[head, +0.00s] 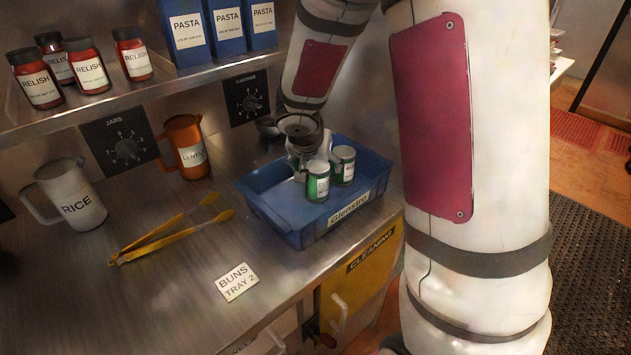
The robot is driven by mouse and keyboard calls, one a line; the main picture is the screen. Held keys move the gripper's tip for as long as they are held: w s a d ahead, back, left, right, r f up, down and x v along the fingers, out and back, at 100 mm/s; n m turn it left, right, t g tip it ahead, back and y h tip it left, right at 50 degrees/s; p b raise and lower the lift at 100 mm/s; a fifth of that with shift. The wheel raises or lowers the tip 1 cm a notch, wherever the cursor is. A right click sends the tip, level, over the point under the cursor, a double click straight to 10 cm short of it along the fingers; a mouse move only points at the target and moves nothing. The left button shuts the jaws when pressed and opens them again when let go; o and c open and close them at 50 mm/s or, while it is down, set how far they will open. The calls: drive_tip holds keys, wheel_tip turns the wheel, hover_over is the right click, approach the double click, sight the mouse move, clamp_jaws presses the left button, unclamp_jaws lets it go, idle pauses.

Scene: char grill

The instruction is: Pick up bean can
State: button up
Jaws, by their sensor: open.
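Two green cans with pale labels stand upright in a blue tray (275,221); their print is too small to read, so I cannot tell which is the bean can. The nearer left can (318,181) stands close to the right can (342,165). My gripper (303,165) is low over the tray, just behind and left of the left can. It is open, and I see nothing held in it. Its fingertips are partly hidden by the left can, and I cannot tell whether they touch it.
Yellow tongs (172,236), a white RICE jug (72,196) and an orange jug (186,147) are left of the tray. A shelf (150,80) above holds several relish jars and blue pasta boxes. Bare steel counter lies in front, around a BUNS TRAY 2 label (237,282).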

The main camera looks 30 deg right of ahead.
drive_tip(key=shift+a+x, duration=0.15)
drive_tip(key=shift+x, duration=1.25)
drive_tip(key=shift+a+x, duration=0.15)
drive_tip(key=shift+x, duration=1.2)
drive_tip(key=shift+f, duration=0.15)
drive_tip(key=shift+c, duration=0.3)
drive_tip(key=c, duration=1.4)
drive_tip(key=shift+c, duration=0.2)
